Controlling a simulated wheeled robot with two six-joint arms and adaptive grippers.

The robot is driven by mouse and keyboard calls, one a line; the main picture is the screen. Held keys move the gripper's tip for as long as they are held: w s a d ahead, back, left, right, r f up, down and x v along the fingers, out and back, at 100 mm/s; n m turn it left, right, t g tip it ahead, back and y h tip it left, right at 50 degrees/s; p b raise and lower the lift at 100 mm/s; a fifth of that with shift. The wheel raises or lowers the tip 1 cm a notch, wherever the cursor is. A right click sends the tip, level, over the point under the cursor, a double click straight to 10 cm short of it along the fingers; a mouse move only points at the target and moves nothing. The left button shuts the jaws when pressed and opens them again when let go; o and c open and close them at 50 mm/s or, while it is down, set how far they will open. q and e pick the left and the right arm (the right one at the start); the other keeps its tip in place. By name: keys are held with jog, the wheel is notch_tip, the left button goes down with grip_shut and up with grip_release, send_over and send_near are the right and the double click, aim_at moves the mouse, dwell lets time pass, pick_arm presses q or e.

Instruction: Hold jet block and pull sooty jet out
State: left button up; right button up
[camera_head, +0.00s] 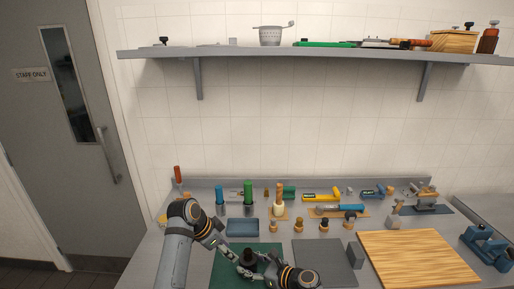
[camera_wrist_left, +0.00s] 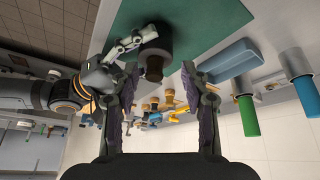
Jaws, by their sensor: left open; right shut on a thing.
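The dark jet block (camera_head: 249,257) stands on the green mat (camera_head: 222,270) at the bottom middle of the head view. In the left wrist view the jet block (camera_wrist_left: 157,36) is a dark round body, with the dark brownish sooty jet (camera_wrist_left: 154,68) sticking out of it toward my left gripper. My right gripper (camera_wrist_left: 144,36) is shut on the side of the block. My left gripper (camera_wrist_left: 166,88) is open, its two fingers apart and empty, with the jet beyond the fingertips and roughly between them. In the head view my left gripper (camera_head: 234,257) is beside the block.
A blue tray (camera_head: 242,227) lies behind the mat. Several small brass-coloured fittings (camera_head: 298,225) stand to its right. A grey mat (camera_head: 325,262) with a grey block (camera_head: 355,255) and a wooden board (camera_head: 418,258) fill the right side. Blue and green-handled tools (camera_head: 248,196) stand at the back.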

aim_at(248, 250)
pick_arm(q)
jog(key=shift+m+h, duration=0.5)
jog(key=shift+w+d+f, duration=0.5)
jog(key=shift+d+f, duration=0.3)
jog(key=shift+d, duration=0.25)
jog(key=shift+w+d+f, duration=0.45)
jog(key=shift+d+f, duration=0.3)
jog(key=shift+d, duration=0.3)
jog(key=shift+w+d+f, duration=0.5)
jog(key=shift+d+f, duration=0.3)
jog(key=shift+d, duration=0.25)
grip_shut()
jog(key=shift+r, duration=0.2)
jog(key=shift+r, duration=0.8)
jog(key=shift+r, duration=0.1)
